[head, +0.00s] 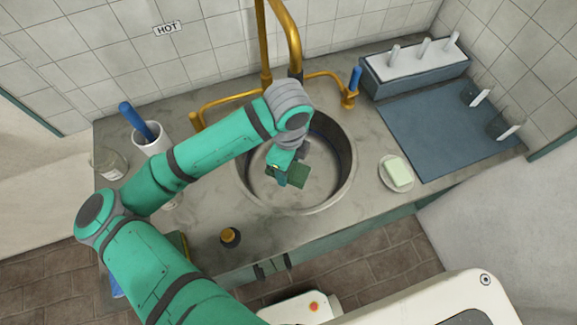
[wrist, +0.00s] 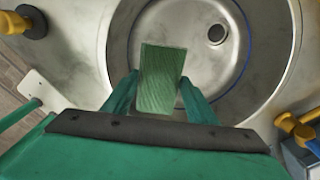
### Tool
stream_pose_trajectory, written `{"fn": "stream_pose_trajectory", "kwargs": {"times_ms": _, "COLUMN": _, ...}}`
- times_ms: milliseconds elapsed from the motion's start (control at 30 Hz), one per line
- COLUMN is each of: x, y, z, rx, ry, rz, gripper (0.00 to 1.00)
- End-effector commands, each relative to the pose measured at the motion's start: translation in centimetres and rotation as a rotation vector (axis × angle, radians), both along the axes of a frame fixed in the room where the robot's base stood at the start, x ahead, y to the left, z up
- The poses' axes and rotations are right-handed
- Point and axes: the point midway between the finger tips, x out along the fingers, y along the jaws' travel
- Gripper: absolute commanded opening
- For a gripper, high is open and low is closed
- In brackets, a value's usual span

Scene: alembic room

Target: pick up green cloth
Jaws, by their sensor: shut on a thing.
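The green cloth (head: 298,176) is a small flat rectangle. My gripper (head: 283,170) is shut on it over the round metal sink (head: 344,179). In the wrist view the cloth (wrist: 161,75) stands out between the two green fingers of my gripper (wrist: 160,95), with the sink basin (wrist: 150,30) and its drain behind it. I cannot tell how far the cloth is above the basin floor.
A brass faucet (head: 292,40) rises behind the sink. A soap dish (head: 397,173) and blue-grey mat (head: 440,125) lie at right.

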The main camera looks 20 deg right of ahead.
Motion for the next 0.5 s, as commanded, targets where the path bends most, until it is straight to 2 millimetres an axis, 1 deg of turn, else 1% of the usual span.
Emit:
{"fn": "stream_pose_trajectory", "kwargs": {"times_ms": 233, "x": 0.0, "y": 0.1, "z": 2.0, "rx": 0.001, "ry": -0.001, "rz": 0.0, "gripper": 0.27}}
{"fn": "stream_pose_trajectory", "kwargs": {"times_ms": 500, "x": 0.0, "y": 0.2, "z": 2.3, "rx": 0.001, "ry": 0.001, "rz": 0.004, "gripper": 0.27}}
